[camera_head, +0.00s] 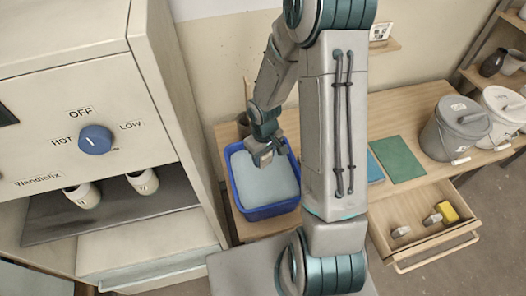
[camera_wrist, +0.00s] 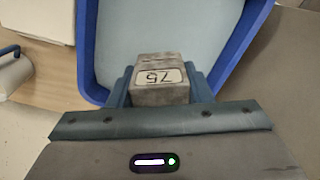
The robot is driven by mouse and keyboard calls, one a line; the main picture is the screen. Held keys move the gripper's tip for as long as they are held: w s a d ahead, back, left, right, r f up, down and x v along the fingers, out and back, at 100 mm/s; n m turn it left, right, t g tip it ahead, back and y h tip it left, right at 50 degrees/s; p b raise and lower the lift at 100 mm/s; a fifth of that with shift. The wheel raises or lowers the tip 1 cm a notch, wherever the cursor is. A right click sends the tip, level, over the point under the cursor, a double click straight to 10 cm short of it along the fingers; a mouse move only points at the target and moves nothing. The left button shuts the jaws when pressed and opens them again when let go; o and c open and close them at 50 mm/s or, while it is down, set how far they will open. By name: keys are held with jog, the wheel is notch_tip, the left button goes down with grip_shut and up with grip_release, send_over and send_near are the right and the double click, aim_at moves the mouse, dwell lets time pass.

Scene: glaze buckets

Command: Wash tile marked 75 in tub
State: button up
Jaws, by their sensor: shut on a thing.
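My gripper (camera_head: 264,157) is shut on a grey tile marked 75 (camera_wrist: 158,70). The wrist view shows the tile between the two fingers, with its label upside down. In the head view my gripper is over the blue tub (camera_head: 236,192), at its far part. The tub holds pale blue-grey water (camera_head: 262,183). The tub's blue rim also shows in the wrist view (camera_wrist: 88,50). I cannot tell whether the tile touches the water.
A kiln-like cabinet with a blue knob (camera_head: 95,139) stands at left, with two white cups inside. At right are a green mat (camera_head: 398,159), lidded buckets (camera_head: 455,128) and an open drawer (camera_head: 425,240) holding small blocks, one yellow. My arm hides part of the table.

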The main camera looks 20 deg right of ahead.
aim_at(264, 165)
jog(key=shift+f+b, duration=0.8)
jog(key=shift+f, duration=0.5)
jog(key=shift+f+b, duration=1.35)
jog(key=shift+f, duration=0.1)
notch_tip(264, 165, down, 7)
jog(key=b, duration=0.6)
jog(key=shift+a+r, duration=0.1)
jog(key=shift+a, duration=0.05)
jog(key=shift+a+b, duration=0.35)
jog(key=shift+a, duration=0.15)
jog(key=shift+d, duration=0.15)
